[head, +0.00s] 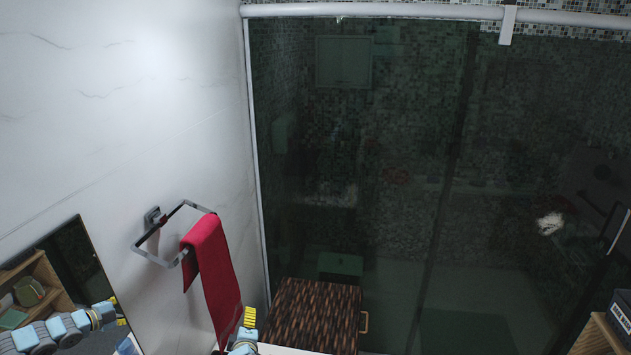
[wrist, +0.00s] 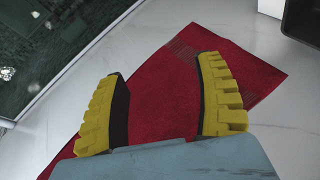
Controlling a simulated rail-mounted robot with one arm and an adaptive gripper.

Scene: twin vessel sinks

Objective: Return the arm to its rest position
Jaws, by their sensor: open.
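My gripper (wrist: 162,70) is open, with its two yellow ridged fingers spread apart and nothing held between them in the wrist view. A red towel (wrist: 160,85) lies beyond the fingers there and fills much of the picture; I cannot tell the exact gap. In the head view, the yellow finger pads of my gripper (head: 248,318) show at the bottom edge, just right of the lower end of the red towel (head: 213,275). Most of my arm is out of the head view.
The towel hangs from a metal ring (head: 160,258) on the white wall (head: 110,120). A mirror (head: 85,270) is at lower left. A brown woven hamper (head: 310,315) stands before the glass shower screen (head: 350,180). A wooden shelf (head: 597,335) is at lower right.

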